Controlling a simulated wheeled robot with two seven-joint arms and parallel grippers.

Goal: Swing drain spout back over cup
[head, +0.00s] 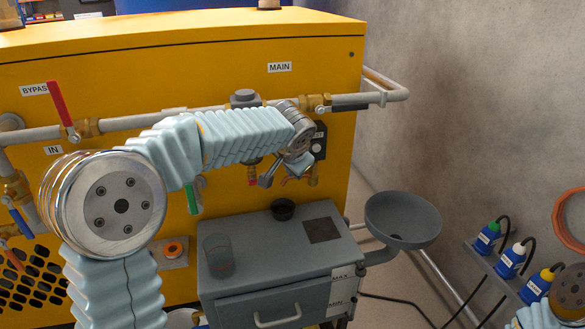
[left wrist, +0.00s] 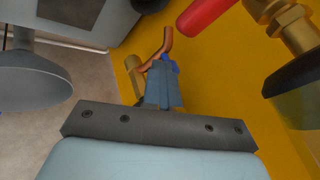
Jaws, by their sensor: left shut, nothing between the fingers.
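The copper drain spout (head: 298,181) shows low on the yellow panel, partly hidden by my left wrist. In the left wrist view the bent copper pipe (left wrist: 158,50) lies just beyond the fingertips, with a small blue part beside it. My left gripper (head: 266,182) is shut and empty, close to the spout; its fingers also show in the left wrist view (left wrist: 163,88). Whether it touches the pipe I cannot tell. My right gripper is out of view.
The grey cabinet (head: 285,270) has a drawer and a dark square on top. A grey funnel bowl (head: 402,222) sticks out to its right. Red-handled valve (head: 61,105) and pipes line the yellow machine. Bottles (head: 512,262) stand by the wall at right.

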